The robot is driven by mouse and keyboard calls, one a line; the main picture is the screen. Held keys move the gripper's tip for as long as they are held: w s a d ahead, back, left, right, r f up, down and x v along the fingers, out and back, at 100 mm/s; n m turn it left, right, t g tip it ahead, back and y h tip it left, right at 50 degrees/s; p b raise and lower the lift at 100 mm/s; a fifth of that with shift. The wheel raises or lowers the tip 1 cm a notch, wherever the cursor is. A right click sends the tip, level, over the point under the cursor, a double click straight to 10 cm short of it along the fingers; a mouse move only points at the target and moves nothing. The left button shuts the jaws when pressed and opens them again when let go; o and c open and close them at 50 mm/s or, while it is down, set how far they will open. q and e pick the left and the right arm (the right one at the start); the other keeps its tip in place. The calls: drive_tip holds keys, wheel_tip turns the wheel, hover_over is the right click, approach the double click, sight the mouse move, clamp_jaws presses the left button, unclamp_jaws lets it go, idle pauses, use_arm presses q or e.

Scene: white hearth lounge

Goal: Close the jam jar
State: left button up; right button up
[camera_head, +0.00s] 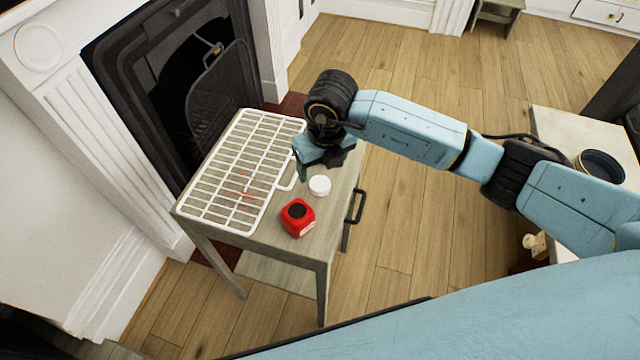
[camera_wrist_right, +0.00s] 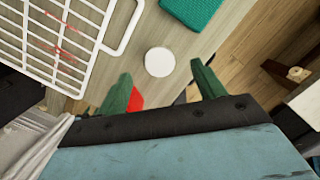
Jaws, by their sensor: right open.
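The red jam jar (camera_head: 298,217) stands upright on the small grey-green table, its dark round top uncovered. A round white lid (camera_head: 320,186) lies flat on the tabletop just behind and to the right of the jar, apart from it. My right gripper (camera_head: 325,160) is over the table, just beyond the lid in the head view. In the right wrist view its two green fingers are spread and empty, with the lid (camera_wrist_right: 159,62) showing past the gap between them. A bit of the red jar (camera_wrist_right: 136,99) shows by the left finger, which hides most of it. My left gripper is not in view.
A white wire rack (camera_head: 240,170) covers the table's left part, close to the jar. A teal ribbed item (camera_wrist_right: 192,10) lies on the table near the lid. A black fireplace (camera_head: 180,80) stands behind; a pale table (camera_head: 560,130) is at right.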

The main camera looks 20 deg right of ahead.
sight(320, 184)
drive_tip(key=f, duration=0.2)
drive_tip(key=f+b, duration=0.1)
drive_tip(key=f, duration=0.1)
drive_tip(key=shift+s+a, duration=0.15)
drive_tip(key=shift+s, duration=0.05)
drive_tip(key=shift+w+f, duration=0.15)
drive_tip(key=shift+f, duration=0.45)
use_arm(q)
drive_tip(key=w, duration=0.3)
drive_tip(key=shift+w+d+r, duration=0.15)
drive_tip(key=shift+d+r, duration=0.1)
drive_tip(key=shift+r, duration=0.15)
use_arm(e)
drive_tip(key=c, duration=1.1)
